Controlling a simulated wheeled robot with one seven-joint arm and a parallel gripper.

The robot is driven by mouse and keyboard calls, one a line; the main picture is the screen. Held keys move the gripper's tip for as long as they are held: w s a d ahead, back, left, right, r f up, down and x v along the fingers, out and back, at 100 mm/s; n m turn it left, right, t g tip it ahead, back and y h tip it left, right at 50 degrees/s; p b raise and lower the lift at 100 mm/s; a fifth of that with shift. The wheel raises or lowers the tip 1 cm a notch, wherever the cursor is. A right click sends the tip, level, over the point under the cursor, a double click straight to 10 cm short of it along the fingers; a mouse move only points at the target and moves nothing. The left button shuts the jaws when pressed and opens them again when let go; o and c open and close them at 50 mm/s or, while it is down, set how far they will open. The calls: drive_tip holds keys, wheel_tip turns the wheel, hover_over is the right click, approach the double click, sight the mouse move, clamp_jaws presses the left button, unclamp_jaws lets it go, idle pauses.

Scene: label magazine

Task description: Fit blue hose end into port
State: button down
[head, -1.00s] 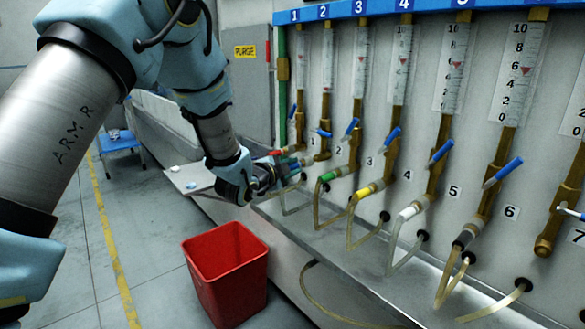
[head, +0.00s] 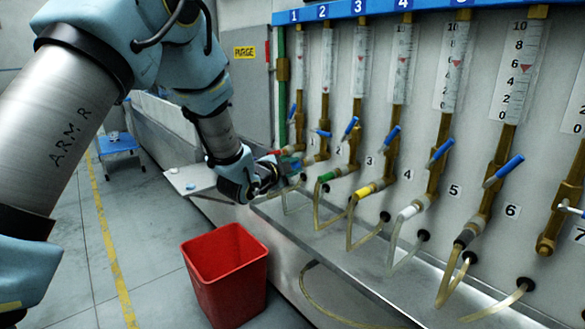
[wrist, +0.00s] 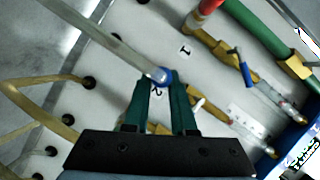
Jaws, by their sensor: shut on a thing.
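My gripper (wrist: 164,92) is shut on the blue hose end (wrist: 160,75), which shows between the tips of its teal fingers in the wrist view. A clear hose runs from it to the upper left. In the head view my gripper (head: 292,163) is at the panel, close to the brass port of station 2 (head: 312,159). The fingers hide most of the hose end there. In the wrist view the number 2 label shows between the fingers, and brass parts of that station are partly hidden behind them. I cannot tell whether the hose end touches the port.
Station 1 has a red hose end (wrist: 208,5) in its brass port. Stations 3 and 4 carry green (head: 340,194) and yellow (head: 364,192) ends, close to my gripper's right. A steel ledge (head: 330,240) runs below. A red bin (head: 228,275) stands on the floor.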

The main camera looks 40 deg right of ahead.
drive_tip(key=shift+d, duration=0.85)
drive_tip(key=c, duration=0.7)
unclamp_jaws()
drive_tip(key=shift+o, duration=0.2)
drive_tip(key=b+v, duration=0.3)
drive_tip(key=v, duration=0.8)
